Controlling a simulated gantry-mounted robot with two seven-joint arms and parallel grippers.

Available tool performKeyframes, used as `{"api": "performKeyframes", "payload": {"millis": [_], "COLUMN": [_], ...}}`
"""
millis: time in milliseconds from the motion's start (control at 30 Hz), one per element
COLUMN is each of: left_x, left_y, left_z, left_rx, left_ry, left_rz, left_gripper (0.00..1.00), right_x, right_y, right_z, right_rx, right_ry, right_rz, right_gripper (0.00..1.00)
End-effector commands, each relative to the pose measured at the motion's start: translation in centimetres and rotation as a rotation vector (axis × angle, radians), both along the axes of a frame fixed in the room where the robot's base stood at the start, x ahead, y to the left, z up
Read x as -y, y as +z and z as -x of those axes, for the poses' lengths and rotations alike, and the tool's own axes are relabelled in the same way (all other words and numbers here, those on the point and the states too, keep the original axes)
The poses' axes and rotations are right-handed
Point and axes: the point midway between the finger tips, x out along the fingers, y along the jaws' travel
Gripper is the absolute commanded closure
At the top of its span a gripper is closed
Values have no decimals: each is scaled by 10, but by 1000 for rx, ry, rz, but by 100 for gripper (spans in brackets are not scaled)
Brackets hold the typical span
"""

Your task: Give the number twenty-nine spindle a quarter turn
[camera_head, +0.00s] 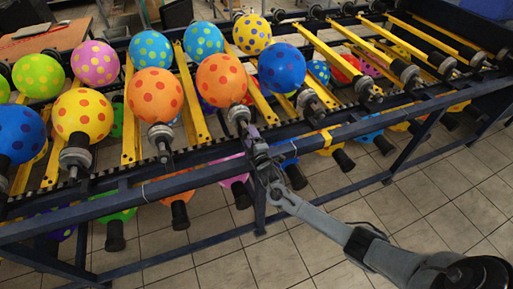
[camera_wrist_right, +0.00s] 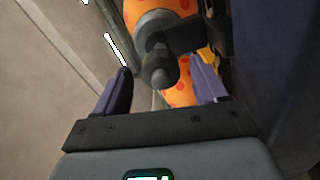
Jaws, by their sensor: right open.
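My right gripper (camera_head: 249,133) reaches in from the lower right, at the end of the grey spindle (camera_head: 239,114) below an orange balloon with red dots (camera_head: 222,80). In the right wrist view, my right gripper (camera_wrist_right: 160,72) is open. Its two purple fingers stand on either side of the dark spindle's rounded end (camera_wrist_right: 160,69), with visible gaps. The orange balloon (camera_wrist_right: 178,95) shows in part behind the spindle. No number is readable, so I cannot tell which spindle is twenty-nine. My left gripper is not in view.
Neighbouring spindles (camera_head: 161,137) with dotted balloons stand along the rack. A dark blue rail (camera_head: 190,178) runs in front, close under my right gripper. More balloons hang below. Several empty yellow bars (camera_head: 335,66) lie at the right. Tiled floor (camera_head: 440,185) is clear in front.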

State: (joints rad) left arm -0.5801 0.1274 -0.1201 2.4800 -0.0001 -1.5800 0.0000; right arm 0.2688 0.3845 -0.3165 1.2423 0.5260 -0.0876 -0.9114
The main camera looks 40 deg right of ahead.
Motion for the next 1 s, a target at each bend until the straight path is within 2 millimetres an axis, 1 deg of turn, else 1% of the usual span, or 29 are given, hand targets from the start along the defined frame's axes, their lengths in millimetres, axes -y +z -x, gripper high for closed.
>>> {"api": "performKeyframes", "payload": {"millis": [33,200,300,433,600,1000], "left_x": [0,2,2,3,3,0], "left_y": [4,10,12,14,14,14], "left_z": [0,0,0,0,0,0], "left_rx": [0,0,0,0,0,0], "left_ry": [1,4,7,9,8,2], "left_rz": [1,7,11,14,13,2], "left_gripper": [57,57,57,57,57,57], "right_x": [-4,-14,-19,-23,-25,-25], "right_y": [0,0,0,0,0,0], "right_z": [10,37,50,63,69,70], "right_rx": [-4,-3,-2,-1,-1,-1], "right_ry": [3,2,1,-1,0,-1], "right_rz": [0,-1,-1,1,1,1], "right_gripper": [29,29,29,29,29,29]}}
